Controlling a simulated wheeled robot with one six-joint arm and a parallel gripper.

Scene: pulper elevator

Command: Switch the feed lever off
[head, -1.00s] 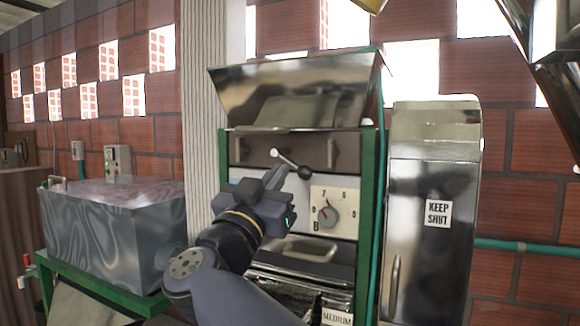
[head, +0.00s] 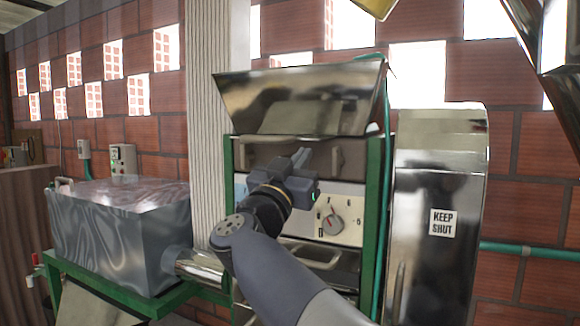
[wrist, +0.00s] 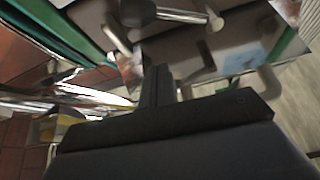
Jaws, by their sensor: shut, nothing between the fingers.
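The feed lever, a bright metal rod with a black ball knob, shows at the top of the wrist view (wrist: 185,15), its knob to the left and its pivot end to the right. In the head view my gripper and forearm hide it. My gripper (head: 302,156) is shut and empty, in front of the upper panel of the green-framed machine (head: 373,200). In the wrist view its closed fingers (wrist: 158,72) point toward the panel, apart from the rod in the picture. I cannot tell the depth between them.
A dial (head: 331,224) with numbers is just below and right of my gripper. A metal hopper (head: 300,100) overhangs above. A tall metal cabinet marked KEEP SHUT (head: 438,200) stands right.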

